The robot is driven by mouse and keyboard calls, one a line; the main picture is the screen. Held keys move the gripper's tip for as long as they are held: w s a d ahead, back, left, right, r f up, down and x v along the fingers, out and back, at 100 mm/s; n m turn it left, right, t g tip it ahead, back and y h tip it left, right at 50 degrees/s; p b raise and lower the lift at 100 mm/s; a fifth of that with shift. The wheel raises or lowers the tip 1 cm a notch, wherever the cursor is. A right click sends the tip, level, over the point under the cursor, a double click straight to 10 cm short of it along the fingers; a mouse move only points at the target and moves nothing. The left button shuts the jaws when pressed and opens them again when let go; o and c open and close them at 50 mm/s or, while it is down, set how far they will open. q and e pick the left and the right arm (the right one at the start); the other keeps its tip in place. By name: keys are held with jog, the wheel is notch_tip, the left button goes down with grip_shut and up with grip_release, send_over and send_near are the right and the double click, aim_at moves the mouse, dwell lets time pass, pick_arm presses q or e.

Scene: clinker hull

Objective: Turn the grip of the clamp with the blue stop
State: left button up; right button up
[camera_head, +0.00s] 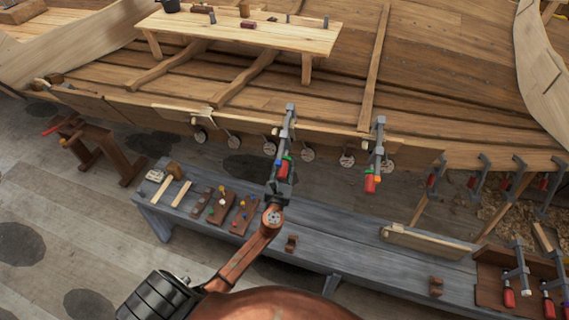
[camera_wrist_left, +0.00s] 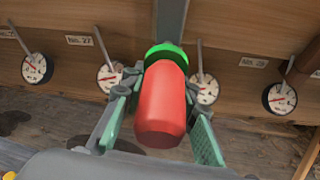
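My left gripper (camera_head: 280,187) is at the lower end of a grey clamp (camera_head: 290,122) on the hull's plank edge. In the left wrist view this clamp's red grip (camera_wrist_left: 162,105) with a green stop (camera_wrist_left: 166,54) lies between the open fingers (camera_wrist_left: 160,130). Gaps show beside the grip, more clearly on the right. My right gripper is not in view.
A grey bench (camera_head: 340,228) below the hull holds mallets, small blocks and more clamps (camera_head: 521,267) at its right end. Round dials (camera_wrist_left: 281,98) hang along the plank on both sides of the gripper. A wooden trestle (camera_head: 95,150) stands left.

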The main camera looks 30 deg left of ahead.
pick_arm(q)
grip_shut()
dwell(0.3)
